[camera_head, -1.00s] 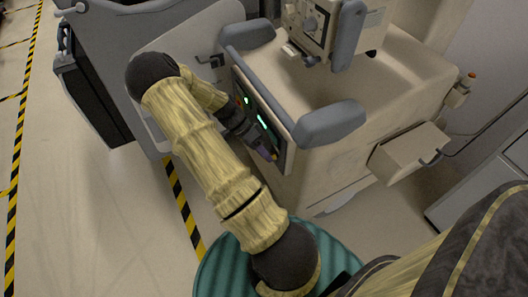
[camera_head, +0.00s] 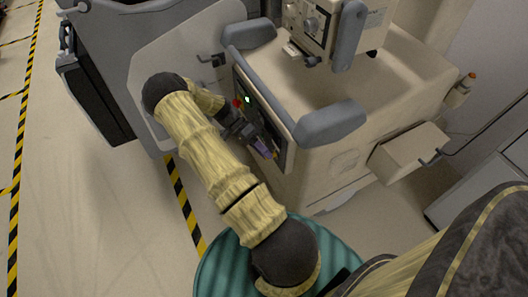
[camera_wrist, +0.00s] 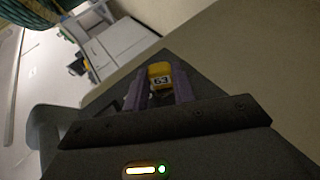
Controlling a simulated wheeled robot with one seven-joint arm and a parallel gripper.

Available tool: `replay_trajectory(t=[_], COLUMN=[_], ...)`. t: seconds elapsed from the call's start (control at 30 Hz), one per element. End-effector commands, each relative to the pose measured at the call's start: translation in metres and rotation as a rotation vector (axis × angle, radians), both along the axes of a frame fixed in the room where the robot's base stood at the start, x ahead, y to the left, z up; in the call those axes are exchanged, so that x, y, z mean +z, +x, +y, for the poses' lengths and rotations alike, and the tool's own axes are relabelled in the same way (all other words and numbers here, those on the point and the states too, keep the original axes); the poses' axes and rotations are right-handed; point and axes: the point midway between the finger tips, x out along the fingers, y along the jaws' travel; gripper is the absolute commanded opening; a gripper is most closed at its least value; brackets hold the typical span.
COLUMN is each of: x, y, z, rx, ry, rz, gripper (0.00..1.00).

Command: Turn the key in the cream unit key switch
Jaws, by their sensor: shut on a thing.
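The cream unit (camera_head: 330,165) is a large cart with grey padded bumpers. Its dark control panel (camera_head: 284,150) faces my arm and shows a green light (camera_head: 247,99) and a red spot (camera_head: 237,103). My gripper (camera_head: 265,148) is at the panel's lower right end. In the wrist view, the purple-grey fingers (camera_wrist: 165,88) are shut on a yellow piece with a dark marking (camera_wrist: 160,74), which looks like the key's head. The key's shaft and the switch face are hidden, so I cannot tell the key's angle.
A cream box with a handle (camera_head: 408,152) sticks out on the unit's right. A grey cart (camera_head: 140,45) stands behind at left. Floor with yellow-black tape (camera_head: 184,205) is clear on the left.

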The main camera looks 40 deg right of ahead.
Motion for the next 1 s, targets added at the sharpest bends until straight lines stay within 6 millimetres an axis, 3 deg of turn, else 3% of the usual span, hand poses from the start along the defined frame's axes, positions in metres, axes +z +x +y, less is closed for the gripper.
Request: replay_trajectory(t=[0.47, 0.77, 1.0], x=[-0.0034, -0.0084, -0.0059], y=[0.0007, 0.0022, 0.0025], z=[-0.0005, -0.0007, -0.0005], rx=[0.000, 0.000, 0.001], ry=[0.023, 0.069, 0.073], rz=[0.094, 0.285, 0.297], gripper=[0.02, 0.02, 0.02])
